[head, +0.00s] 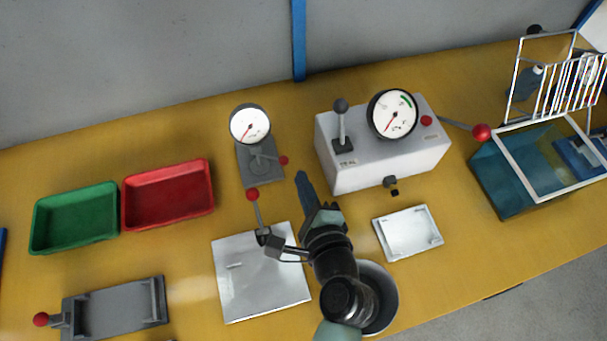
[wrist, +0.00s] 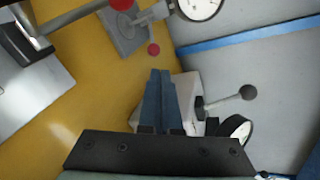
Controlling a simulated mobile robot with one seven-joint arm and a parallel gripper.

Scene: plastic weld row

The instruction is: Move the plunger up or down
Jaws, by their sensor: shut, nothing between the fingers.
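No part is clearly marked as the plunger, so I cannot tell which one it is. A white box (head: 385,160) has a gauge, an upright lever with a grey ball (head: 341,105), a small black part (head: 390,182) on its front and a red-ball lever (head: 481,132) at its right. My gripper (head: 301,178) is shut and empty, pointing between this box and a small grey gauge stand (head: 247,173) with a red knob (head: 284,160). In the wrist view, the blue fingers (wrist: 160,76) are together, overlapping the box (wrist: 189,88); the red knob (wrist: 153,49) appears beyond their tips.
A metal plate with a red-ball lever (head: 252,194) lies left of my arm. A small tray (head: 408,233) lies right of it. Green (head: 75,218) and red (head: 168,195) trays stand left. A teal tank (head: 510,180) and white wire rack are at right. Bare table lies between them.

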